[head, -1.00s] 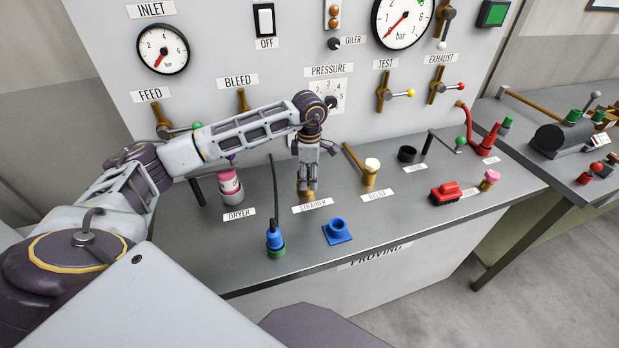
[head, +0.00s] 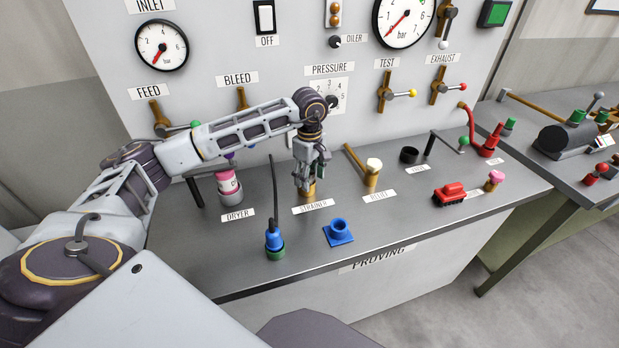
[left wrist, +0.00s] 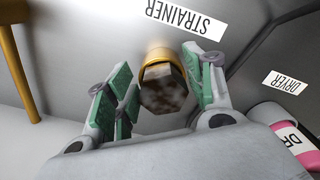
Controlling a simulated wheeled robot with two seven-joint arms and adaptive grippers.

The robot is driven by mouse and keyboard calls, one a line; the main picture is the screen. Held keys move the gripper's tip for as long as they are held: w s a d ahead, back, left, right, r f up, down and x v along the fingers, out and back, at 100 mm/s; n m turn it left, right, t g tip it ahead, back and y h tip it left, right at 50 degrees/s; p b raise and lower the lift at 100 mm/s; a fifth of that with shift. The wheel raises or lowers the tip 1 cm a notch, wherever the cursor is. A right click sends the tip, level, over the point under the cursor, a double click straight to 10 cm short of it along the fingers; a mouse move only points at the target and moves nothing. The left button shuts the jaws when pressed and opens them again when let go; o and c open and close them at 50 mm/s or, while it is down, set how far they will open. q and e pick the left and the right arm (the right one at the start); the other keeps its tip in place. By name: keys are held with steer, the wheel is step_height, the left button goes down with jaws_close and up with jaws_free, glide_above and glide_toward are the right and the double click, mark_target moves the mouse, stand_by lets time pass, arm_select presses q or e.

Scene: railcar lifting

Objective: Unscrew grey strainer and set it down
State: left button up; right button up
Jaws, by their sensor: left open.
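The strainer stands behind the STRAINER label (head: 312,206) on the grey bench. Its brass-coloured body (head: 307,191) shows below my left gripper (head: 308,180) in the head view. In the left wrist view, a grey-brown mottled hexagonal top (left wrist: 163,88) sits inside the brass rim (left wrist: 158,54). My left gripper, with green finger pads, also shows there (left wrist: 160,95); it is open, with its fingers on either side of the strainer top. I cannot tell whether any pad touches it. My right gripper is not in view.
The pink and white dryer (head: 229,187) stands left of the strainer. A blue-and-green fitting with a hose (head: 274,240) and a blue square-based socket (head: 338,231) are in front. The brass relief valve (head: 372,175) stands right.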

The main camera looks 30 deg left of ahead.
arm_select(q)
steer(key=m+b, duration=0.1)
steer(key=m, duration=0.2)
steer(key=shift+m+b, duration=0.45)
steer(key=shift+m, duration=1.55)
steer(key=shift+m+b, duration=0.5)
steer(key=shift+m, duration=0.9)
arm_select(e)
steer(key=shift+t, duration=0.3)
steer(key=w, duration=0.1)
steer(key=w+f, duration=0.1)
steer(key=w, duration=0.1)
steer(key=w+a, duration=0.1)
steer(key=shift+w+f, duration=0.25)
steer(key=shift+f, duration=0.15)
